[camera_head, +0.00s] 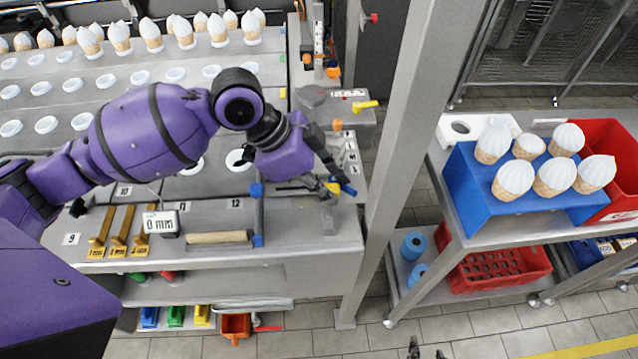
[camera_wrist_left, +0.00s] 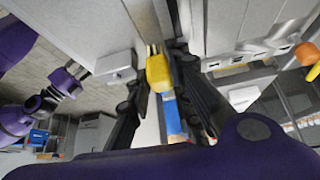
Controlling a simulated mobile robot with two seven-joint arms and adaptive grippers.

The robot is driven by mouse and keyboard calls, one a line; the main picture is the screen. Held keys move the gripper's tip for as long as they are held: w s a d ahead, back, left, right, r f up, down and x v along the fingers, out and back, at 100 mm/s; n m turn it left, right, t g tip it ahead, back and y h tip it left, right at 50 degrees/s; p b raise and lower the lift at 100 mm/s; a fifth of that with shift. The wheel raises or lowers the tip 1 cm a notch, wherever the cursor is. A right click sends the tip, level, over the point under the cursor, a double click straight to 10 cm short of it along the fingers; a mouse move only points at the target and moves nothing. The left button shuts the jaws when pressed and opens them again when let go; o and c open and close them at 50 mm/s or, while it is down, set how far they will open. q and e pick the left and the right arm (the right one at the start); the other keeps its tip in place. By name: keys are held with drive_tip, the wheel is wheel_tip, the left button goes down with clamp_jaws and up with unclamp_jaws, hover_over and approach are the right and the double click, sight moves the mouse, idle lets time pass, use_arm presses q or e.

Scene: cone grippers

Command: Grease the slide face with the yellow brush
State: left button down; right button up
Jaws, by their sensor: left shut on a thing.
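My left gripper (camera_head: 325,183) is over the right end of the machine bench. It is shut on a brush with a blue handle and a yellow head, and the brush's yellow part (camera_head: 333,187) shows beside the fingers. In the left wrist view the yellow head (camera_wrist_left: 158,72) points away from the fingers, with short bristles at its tip; the blue handle (camera_wrist_left: 172,115) lies between them. A grey block (camera_head: 327,219) stands on the bench just below the gripper. I cannot tell which surface is the slide face. Two dark fingertips of my right gripper (camera_head: 427,351) show apart at the bottom edge.
A bench carries a wooden-handled tool (camera_head: 218,238), a 0 mm block (camera_head: 160,223) and brass gauges (camera_head: 119,232). A yellow lever (camera_head: 365,105) sticks out behind the gripper. A grey post (camera_head: 385,150) rises right of it. A cart with a blue cone stand (camera_head: 470,185) is farther right.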

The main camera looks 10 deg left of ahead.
use_arm(q)
drive_tip(key=shift+s, duration=0.1)
drive_tip(key=shift+s+a+p, duration=0.2)
drive_tip(key=shift+a+p, duration=0.2)
drive_tip(key=shift+a, duration=0.35)
drive_tip(key=shift+s+a+p, duration=0.25)
drive_tip(key=shift+a, duration=0.7)
drive_tip(key=shift+s+a+p, duration=0.25)
drive_tip(key=shift+a, duration=0.65)
drive_tip(key=shift+s+a, duration=0.25)
drive_tip(key=shift+a, duration=0.55)
use_arm(e)
drive_tip(key=shift+t, duration=0.4)
drive_tip(key=w+r, duration=0.1)
drive_tip(key=r, duration=0.1)
drive_tip(key=w+r, duration=0.2)
use_arm(q)
drive_tip(key=shift+r, duration=0.1)
use_arm(e)
drive_tip(key=shift+r, duration=0.1)
